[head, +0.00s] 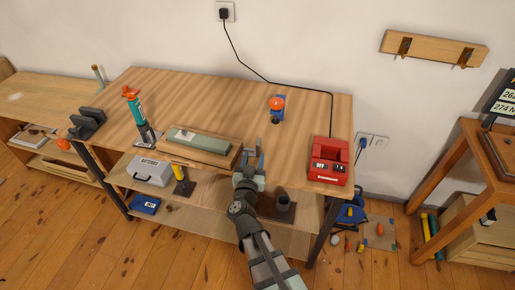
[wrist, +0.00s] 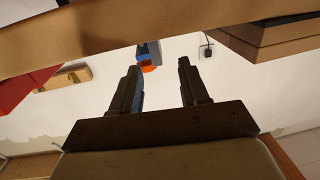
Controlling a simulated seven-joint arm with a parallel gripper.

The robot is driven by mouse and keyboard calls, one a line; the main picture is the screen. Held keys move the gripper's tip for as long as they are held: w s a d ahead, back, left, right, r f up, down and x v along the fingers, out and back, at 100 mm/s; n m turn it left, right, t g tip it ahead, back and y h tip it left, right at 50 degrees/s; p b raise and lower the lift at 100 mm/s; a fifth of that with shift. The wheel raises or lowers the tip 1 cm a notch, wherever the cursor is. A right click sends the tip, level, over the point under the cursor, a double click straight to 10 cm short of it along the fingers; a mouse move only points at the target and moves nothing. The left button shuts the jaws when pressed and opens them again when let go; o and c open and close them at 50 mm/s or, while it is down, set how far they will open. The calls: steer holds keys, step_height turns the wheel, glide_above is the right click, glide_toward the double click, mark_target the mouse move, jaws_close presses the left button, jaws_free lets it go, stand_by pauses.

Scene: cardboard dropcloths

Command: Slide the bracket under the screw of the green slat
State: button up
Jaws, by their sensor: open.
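The green slat (head: 200,140) is a dull grey-green bar lying on a wooden block (head: 176,152) at the front middle of the workbench. A small spot near its left end may be a screw, too small to be sure. I cannot identify the bracket with certainty; a grey metal piece (head: 149,136) stands at the foot of a teal tool left of the block. My gripper (head: 252,160) is open and empty at the bench's front edge, just right of the block. In the wrist view its two fingers (wrist: 160,80) are apart, and the block (wrist: 270,38) shows at upper right.
A red charger (head: 328,158) stands right of my gripper. A blue tool with an orange top (head: 277,108) stands behind it, and the teal tool (head: 132,104) at left. A dark grey holder (head: 87,122) sits at the left edge. The bench's back middle (head: 215,98) is clear.

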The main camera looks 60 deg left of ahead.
mark_target(258, 148)
steer(key=shift+w+x, duration=0.2)
steer(key=shift+x, duration=3.65)
steer(key=shift+d+f, duration=0.1)
steer(key=shift+d, duration=0.15)
jaws_close()
